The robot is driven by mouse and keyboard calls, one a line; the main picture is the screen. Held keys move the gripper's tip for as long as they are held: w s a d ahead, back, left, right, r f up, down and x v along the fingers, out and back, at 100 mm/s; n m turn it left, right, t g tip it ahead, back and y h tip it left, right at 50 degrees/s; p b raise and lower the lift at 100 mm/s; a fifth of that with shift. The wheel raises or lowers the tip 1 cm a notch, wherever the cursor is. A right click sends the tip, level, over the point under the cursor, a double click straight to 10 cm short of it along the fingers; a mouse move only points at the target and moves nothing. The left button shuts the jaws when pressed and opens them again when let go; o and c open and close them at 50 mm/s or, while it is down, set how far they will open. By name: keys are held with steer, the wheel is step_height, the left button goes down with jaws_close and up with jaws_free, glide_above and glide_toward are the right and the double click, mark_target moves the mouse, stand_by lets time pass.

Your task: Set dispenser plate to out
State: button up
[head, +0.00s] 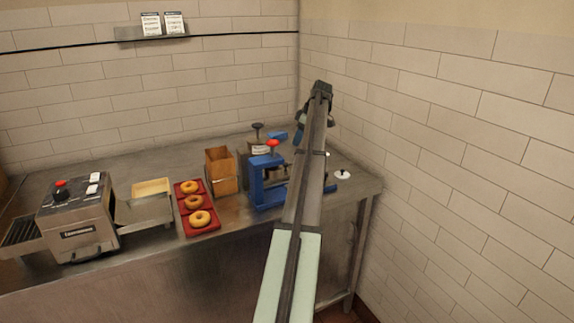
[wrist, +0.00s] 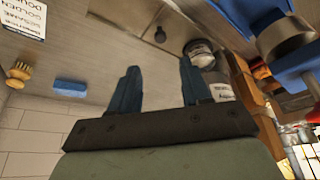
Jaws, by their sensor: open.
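A blue dispenser (head: 266,187) with a red knob (head: 272,143) stands near the front edge of the counter, partly covered by my arm. In the wrist view the blue dispenser (wrist: 245,14) is at the upper right, with a grey metal cylinder (wrist: 283,38) on it. I cannot make out its plate or the plate's position. My gripper (wrist: 160,70) is open, its two dark blue fingers apart and nothing between them. In the head view it is at the far end of my arm, mostly hidden, above the back of the counter behind the dispenser.
A labelled jar (wrist: 203,56), a blue sponge (wrist: 70,88) and a wooden brush (wrist: 18,74) lie around the gripper. Left of the dispenser are a wooden box (head: 220,172), a red tray (head: 187,216) of bagels and a grey machine (head: 77,219). A tiled wall (head: 450,150) closes the right.

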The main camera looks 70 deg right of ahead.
steer(key=x, duration=1.3)
steer(key=shift+w+f, duration=0.15)
steer(key=shift+f, duration=0.2)
jaws_close()
